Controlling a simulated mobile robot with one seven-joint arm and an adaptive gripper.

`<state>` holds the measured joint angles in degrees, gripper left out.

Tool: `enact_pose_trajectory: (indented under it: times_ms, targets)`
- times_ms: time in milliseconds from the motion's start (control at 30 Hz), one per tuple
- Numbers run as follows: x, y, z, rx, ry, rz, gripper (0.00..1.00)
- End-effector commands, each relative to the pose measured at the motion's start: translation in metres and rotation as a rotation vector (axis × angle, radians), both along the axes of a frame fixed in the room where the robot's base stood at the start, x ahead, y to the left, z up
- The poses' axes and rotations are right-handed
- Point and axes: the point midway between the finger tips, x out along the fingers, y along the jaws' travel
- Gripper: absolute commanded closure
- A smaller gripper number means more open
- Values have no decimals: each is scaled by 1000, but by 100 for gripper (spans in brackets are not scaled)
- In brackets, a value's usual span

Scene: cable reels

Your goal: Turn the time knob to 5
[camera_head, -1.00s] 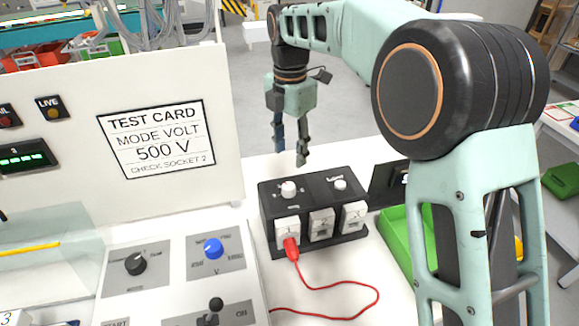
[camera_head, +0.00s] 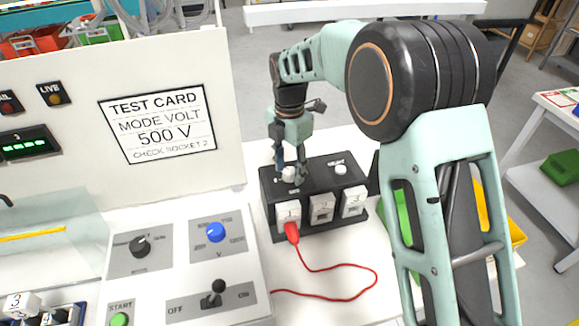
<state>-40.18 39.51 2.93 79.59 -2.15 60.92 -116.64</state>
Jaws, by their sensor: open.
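A black box (camera_head: 352,179) on the white bench has a white knob (camera_head: 288,174) at its upper left and a smaller white round part (camera_head: 340,169) at its upper right. The print near the knob is too small to read, so I cannot confirm that it is the time knob. My gripper (camera_head: 291,176) points down at the white knob, open, with its fingers on or close beside it. The fingers partly hide the knob and its scale. I cannot tell whether they touch it.
Sockets 1, 2 and 3 line the box front; a red plug (camera_head: 292,233) with a looping lead is at socket 1. The left panel has a black knob (camera_head: 139,247), a blue knob (camera_head: 215,231) and a lever (camera_head: 213,297). A test card (camera_head: 158,124) reads 500 V.

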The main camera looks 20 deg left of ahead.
Motion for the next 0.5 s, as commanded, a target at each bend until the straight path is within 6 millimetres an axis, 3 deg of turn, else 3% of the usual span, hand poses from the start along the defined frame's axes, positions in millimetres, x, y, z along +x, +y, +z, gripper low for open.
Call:
enact_pose_trajectory:
  times_ms: [133,500]
  targets:
    - [0,0,0,0,0,0,60]
    - [0,0,0,0,0,0,99]
